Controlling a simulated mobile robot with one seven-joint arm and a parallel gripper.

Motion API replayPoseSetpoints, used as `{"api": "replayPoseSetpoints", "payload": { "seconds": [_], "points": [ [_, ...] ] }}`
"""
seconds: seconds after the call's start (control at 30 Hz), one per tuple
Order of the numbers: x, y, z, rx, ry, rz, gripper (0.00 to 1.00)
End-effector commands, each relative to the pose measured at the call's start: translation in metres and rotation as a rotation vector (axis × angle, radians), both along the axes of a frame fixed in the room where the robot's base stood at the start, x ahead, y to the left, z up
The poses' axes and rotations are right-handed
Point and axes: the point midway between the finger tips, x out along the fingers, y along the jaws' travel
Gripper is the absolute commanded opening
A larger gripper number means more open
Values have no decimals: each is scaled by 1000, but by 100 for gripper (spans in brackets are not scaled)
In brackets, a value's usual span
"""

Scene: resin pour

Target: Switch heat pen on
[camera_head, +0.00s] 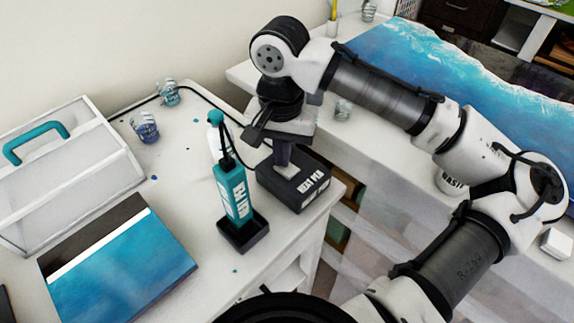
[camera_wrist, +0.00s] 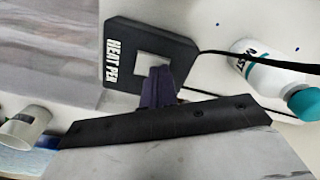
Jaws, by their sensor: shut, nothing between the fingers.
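The heat pen base (camera_head: 308,186) is a black box with white "HEAT PEN" lettering near the table's right edge. It also shows in the wrist view (camera_wrist: 118,72), with a light grey square plate (camera_wrist: 150,60) on its top. My gripper (camera_head: 283,158) points down over the box, its fingers shut and empty. In the wrist view the dark purple fingers (camera_wrist: 158,82) overlap the plate's edge; I cannot tell whether they touch it. A black cable (camera_wrist: 225,56) runs from the box. No switch marking is readable.
A teal tool (camera_head: 232,192) stands in a black holder (camera_head: 243,234) left of the box. A white bottle with a teal cap (camera_wrist: 268,70) is close by. Cups (camera_head: 145,127), a white case (camera_head: 65,175) and a blue panel (camera_head: 125,270) occupy the left. A gap separates the tables.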

Motion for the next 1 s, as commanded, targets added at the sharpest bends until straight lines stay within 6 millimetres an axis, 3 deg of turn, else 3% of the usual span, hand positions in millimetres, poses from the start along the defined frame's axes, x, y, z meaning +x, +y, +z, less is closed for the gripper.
{"api": "replayPoseSetpoints", "payload": {
  "seconds": [0.27,1.0],
  "points": [
    [0,0,0,-1,1,0,0],
    [0,0,59,0,0,0,0]
  ]
}}
